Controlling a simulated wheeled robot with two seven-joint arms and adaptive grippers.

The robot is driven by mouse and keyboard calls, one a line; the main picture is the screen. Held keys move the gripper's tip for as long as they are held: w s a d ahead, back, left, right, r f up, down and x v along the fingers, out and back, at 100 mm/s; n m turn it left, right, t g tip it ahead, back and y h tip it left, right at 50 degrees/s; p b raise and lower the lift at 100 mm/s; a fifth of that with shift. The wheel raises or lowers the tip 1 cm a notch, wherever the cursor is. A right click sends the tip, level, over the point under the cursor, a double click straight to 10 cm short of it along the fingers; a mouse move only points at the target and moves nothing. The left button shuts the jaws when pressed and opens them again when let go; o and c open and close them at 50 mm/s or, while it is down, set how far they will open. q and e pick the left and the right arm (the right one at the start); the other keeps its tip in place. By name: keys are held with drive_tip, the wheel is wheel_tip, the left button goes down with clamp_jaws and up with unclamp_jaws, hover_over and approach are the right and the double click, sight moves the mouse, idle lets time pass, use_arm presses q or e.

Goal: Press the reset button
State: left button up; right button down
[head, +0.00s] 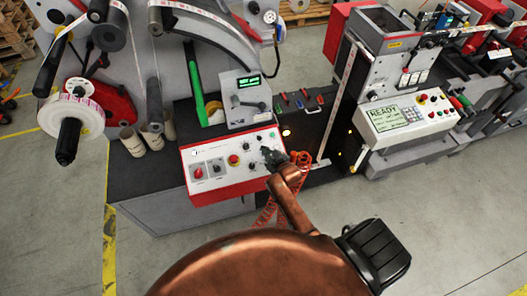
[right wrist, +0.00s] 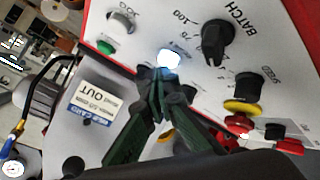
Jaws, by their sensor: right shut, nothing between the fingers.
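The control panel (head: 213,162) is a white sloped face with a red front edge, on the machine at the centre of the head view. In the right wrist view a button glowing bluish white (right wrist: 168,59) sits on this panel. No readable label shows beside it, so I cannot tell for certain that it is the reset button. My right gripper (head: 272,158) is over the panel's right end; its dark green fingers (right wrist: 165,77) are shut and empty. The fingertips are right at the glowing button and overlap its lower edge; I cannot tell whether they touch. My left gripper is out of view.
Near the glowing button are a black BATCH knob (right wrist: 217,42), a black SPEED knob (right wrist: 248,86), a red button with a yellow collar (right wrist: 240,110) and a green button (right wrist: 105,47). A display unit (head: 245,99) stands behind the panel. A second machine (head: 407,118) is at the right.

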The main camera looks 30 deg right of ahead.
drive_tip(key=shift+w+f, duration=0.1)
drive_tip(key=shift+f, duration=0.35)
idle(0.5)
idle(0.3)
drive_tip(key=shift+s+r+p, duration=0.25)
drive_tip(key=shift+r+p, duration=0.55)
drive_tip(key=shift+r, duration=0.05)
drive_tip(key=r+p, duration=0.2)
drive_tip(key=s+r+p, duration=0.1)
drive_tip(key=r+p, duration=0.1)
drive_tip(key=p, duration=0.1)
drive_tip(key=shift+s+a+r, duration=0.15)
drive_tip(key=shift+a+r, duration=0.05)
drive_tip(key=shift+r, duration=0.15)
idle(0.6)
